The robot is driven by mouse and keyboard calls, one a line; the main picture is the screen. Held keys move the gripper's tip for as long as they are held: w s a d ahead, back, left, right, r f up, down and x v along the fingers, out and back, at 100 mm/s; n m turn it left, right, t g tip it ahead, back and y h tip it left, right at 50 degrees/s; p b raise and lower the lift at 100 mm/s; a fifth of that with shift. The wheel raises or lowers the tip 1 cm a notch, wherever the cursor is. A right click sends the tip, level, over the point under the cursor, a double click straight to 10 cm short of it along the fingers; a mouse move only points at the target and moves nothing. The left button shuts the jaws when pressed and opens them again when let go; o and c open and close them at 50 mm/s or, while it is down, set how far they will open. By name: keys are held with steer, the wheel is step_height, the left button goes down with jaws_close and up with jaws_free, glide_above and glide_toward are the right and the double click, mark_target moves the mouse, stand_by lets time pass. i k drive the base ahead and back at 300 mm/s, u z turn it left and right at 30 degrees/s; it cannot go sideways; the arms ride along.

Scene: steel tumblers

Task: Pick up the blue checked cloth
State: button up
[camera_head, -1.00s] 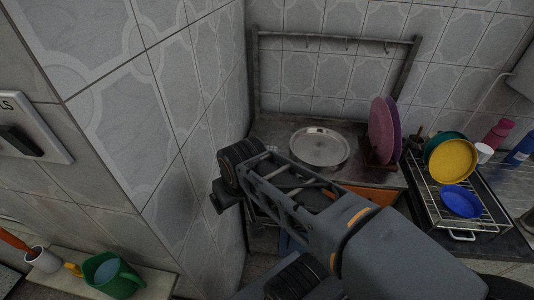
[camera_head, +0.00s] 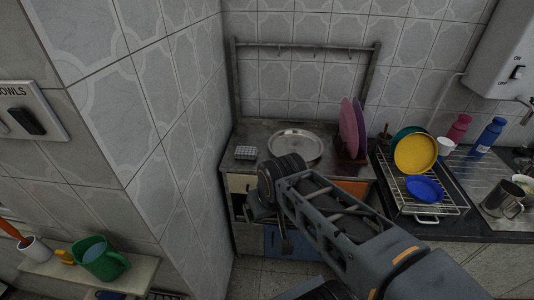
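A small, flat, pale checked piece (camera_head: 246,152) lies on the steel counter left of the round metal tray, near the tiled wall corner. It looks like the folded checked cloth, but its blue is hard to make out at this size. My arm reaches in from the lower right. My gripper (camera_head: 284,238) hangs below the wrist, in front of the cabinet and apart from the cloth. It is small, dark and partly hidden by the wrist, so its opening cannot be made out.
The round metal tray (camera_head: 295,146) lies right of the cloth. Pink and purple plates (camera_head: 351,128) stand in a rack. A wire dish rack (camera_head: 441,192) holds colored dishes farther right. A tiled wall edge (camera_head: 170,130) juts out at left, above a shelf with a green jug (camera_head: 100,260).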

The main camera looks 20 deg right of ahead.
mark_target(249, 152)
steer(key=z, duration=1.05)
steer(key=k, duration=0.55)
steer(key=u, duration=0.65)
steer(key=i, duration=0.95)
